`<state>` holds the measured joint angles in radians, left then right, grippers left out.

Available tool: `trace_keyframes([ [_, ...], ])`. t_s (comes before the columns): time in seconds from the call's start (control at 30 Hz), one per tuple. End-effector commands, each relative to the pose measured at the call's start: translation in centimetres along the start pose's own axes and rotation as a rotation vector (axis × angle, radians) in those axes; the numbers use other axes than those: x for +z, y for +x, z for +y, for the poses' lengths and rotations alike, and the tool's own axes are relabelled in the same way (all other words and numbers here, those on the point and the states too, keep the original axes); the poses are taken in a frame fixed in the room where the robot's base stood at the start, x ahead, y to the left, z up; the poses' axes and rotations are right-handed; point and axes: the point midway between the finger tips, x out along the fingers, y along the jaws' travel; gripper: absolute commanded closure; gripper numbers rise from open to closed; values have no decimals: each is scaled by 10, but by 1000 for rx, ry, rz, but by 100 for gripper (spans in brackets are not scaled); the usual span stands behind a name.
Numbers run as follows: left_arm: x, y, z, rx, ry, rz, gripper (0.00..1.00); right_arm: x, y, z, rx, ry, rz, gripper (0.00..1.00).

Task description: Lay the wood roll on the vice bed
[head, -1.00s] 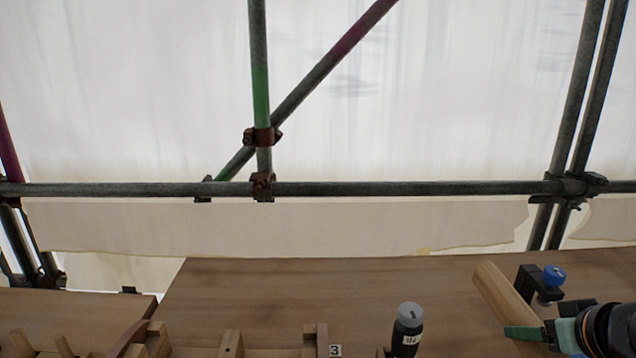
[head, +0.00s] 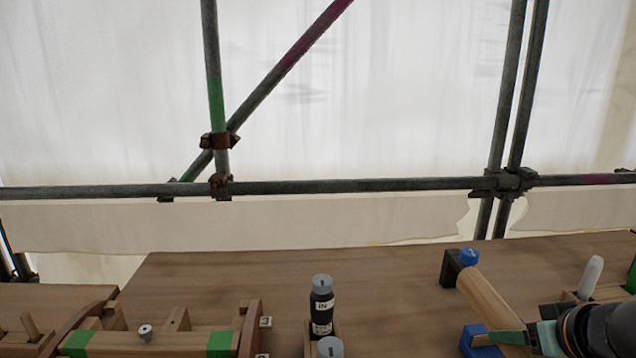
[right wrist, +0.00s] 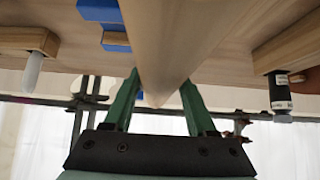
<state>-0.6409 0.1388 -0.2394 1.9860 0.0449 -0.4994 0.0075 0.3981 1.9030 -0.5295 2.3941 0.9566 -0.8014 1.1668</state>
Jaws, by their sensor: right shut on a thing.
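The wood roll (head: 490,298) is a pale wooden cylinder, held aslant above the bench at the right of the head view. My right gripper (head: 515,338), with green fingers, is shut on its near part. In the right wrist view the roll (right wrist: 165,45) runs between the fingers (right wrist: 158,100). A black block with a blue knob (head: 469,257) stands by the roll's far end, and a blue block (head: 472,342) is left of its near part; these look like parts of the vice. The vice bed is not clearly visible. My left gripper is not in view.
A dark bottle with a grey cap (head: 321,305) stands mid-bench, with another grey cap in front. A wooden frame with green patches (head: 150,342) is at the left. A white pen-like piece (head: 590,276) stands in a wooden block at the right. The bench middle (head: 390,280) is clear.

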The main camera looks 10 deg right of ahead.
Motion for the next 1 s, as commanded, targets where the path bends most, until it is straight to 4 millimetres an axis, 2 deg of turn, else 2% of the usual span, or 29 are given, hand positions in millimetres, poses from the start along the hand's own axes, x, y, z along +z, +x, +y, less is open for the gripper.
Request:
trace_keyframes([
  [0.17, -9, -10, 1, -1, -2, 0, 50, -1, 4, -21, -43, -31, 1, 100],
  [0.53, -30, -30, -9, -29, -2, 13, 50, -7, 6, -81, -113, -96, 3, 100],
  [0.77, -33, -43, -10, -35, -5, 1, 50, -14, -2, -115, -125, -109, 3, 100],
  [1.0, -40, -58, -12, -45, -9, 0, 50, -22, -18, -148, -119, -103, 3, 100],
])
